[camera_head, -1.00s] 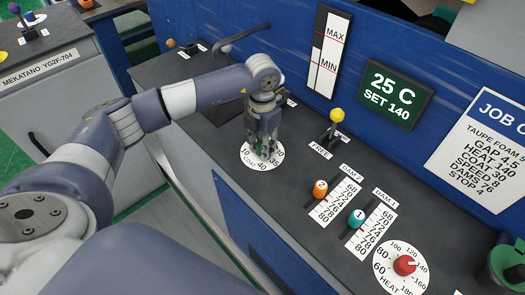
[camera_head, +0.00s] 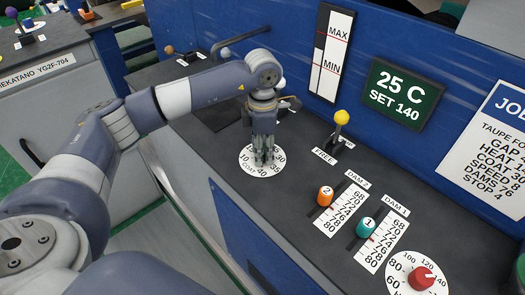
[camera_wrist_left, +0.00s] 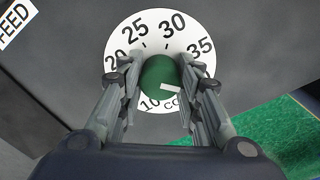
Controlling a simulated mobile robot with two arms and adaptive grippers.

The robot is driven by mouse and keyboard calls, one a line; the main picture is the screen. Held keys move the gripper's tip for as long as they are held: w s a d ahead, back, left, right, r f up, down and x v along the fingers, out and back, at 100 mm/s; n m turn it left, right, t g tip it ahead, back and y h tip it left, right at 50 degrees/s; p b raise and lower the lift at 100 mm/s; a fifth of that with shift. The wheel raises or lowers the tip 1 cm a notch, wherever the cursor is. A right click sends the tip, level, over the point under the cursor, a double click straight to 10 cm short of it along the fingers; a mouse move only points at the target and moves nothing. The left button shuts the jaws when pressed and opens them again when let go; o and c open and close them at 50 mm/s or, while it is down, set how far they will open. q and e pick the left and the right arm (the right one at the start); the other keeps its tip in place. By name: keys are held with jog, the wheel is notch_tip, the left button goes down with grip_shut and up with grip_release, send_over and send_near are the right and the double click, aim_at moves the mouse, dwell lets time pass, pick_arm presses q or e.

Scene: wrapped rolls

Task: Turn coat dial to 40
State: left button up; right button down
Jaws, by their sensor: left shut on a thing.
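The coat dial is a round white plate (camera_head: 246,164) with black numbers on the dark bench top. My left gripper (camera_head: 263,155) points down over its centre and hides the knob in the head view. In the left wrist view, the green knob (camera_wrist_left: 157,77) sits between the two fingers, which are shut on it. A white pointer mark (camera_wrist_left: 170,87) on the knob points right and slightly down, towards the right finger, below the 35. The fingers cover part of the scale there. The 40 shows in the head view, on the plate's near side. My right gripper is out of view.
A yellow-topped lever (camera_head: 341,117), orange dam 2 slider (camera_head: 325,196), teal dam 1 slider (camera_head: 366,227) and red heat knob (camera_head: 422,278) stand to the right of the dial. A blue panel behind carries a display (camera_head: 402,95) and a job sheet (camera_head: 497,145).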

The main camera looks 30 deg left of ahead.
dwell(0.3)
pick_arm(q)
jog(key=o, duration=1.1)
notch_tip(320, 180, up, 12)
dwell(0.3)
